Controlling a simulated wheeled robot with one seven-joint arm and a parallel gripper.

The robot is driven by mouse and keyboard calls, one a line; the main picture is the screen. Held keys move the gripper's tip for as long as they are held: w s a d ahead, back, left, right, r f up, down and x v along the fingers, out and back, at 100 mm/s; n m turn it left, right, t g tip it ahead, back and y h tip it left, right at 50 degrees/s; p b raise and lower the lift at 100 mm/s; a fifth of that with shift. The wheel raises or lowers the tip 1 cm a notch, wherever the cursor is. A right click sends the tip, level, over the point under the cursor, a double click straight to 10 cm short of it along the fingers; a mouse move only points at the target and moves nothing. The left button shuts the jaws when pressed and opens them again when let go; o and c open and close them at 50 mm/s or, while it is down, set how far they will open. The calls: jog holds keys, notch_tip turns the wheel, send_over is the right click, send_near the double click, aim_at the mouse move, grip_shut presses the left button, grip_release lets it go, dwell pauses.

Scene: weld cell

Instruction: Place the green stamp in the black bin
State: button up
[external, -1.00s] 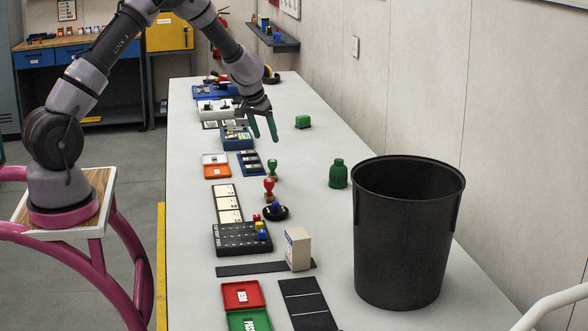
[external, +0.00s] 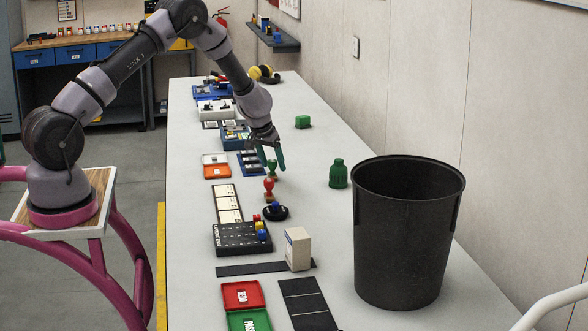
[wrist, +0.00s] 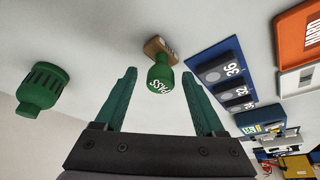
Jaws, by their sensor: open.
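The green stamp (external: 272,168) stands upright on the long table. In the wrist view the stamp (wrist: 160,78) shows a round green knob with white lettering and a wooden base. My gripper (external: 272,160) is open, with its green fingers right at the stamp in the external view. In the wrist view my gripper (wrist: 160,95) has one finger on each side of the stamp's line, and the stamp lies centred just beyond the tips; no contact shows. The black bin (external: 400,240) stands upright and open-topped at the near right of the table; its inside bottom is hidden.
A red stamp (external: 269,188) stands just nearer than the green one. Table between bottle and bin is clear.

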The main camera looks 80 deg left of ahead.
grip_shut()
